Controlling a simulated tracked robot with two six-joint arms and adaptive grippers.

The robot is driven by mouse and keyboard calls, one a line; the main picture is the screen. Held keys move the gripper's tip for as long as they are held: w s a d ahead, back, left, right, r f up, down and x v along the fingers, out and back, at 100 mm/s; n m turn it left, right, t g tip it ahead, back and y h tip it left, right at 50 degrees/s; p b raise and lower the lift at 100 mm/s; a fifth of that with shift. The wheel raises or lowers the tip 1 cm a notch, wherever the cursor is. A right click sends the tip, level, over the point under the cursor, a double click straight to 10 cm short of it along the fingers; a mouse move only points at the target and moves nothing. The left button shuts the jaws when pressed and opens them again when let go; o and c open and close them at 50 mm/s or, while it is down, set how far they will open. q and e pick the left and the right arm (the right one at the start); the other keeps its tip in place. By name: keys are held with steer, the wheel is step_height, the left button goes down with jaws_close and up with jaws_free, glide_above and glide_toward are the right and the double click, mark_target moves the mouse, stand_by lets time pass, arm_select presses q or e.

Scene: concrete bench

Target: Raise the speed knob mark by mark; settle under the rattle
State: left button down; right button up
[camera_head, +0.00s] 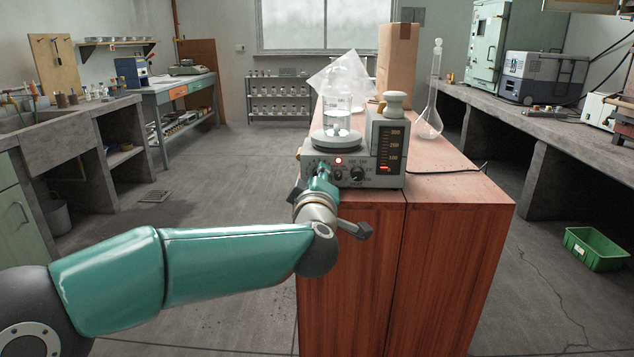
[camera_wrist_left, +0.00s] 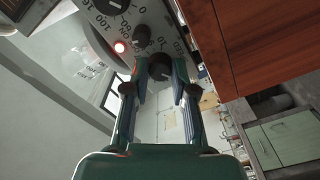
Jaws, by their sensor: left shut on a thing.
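A grey stirrer (camera_head: 378,178) stands on the front end of the wooden bench top, with knobs and a red lamp on its front. A glass beaker (camera_head: 337,122) with something white inside stands on its round plate (camera_head: 335,140). The upright scale (camera_head: 391,147) reads 100, 200, 300 and shows a lit red patch low down. My left gripper (camera_head: 322,182) is at the left end of the front panel. In the left wrist view its fingers are shut on a dark knob (camera_wrist_left: 160,68). That knob's pointer is hidden. My right gripper is out of view.
Behind the stirrer are a crumpled clear bag (camera_head: 343,75) and a tall cardboard box (camera_head: 398,60). A long-necked flask (camera_head: 431,110) stands on the right. A cable (camera_head: 450,170) trails right. A green crate (camera_head: 596,248) is on the floor.

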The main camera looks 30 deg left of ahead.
arm_select(q)
steer(key=c, duration=0.9)
jaws_free()
steer(key=shift+a+f, duration=0.15)
steer(key=shift+c, duration=0.2)
steer(key=shift+s, duration=0.15)
steer(key=v, duration=1.2)
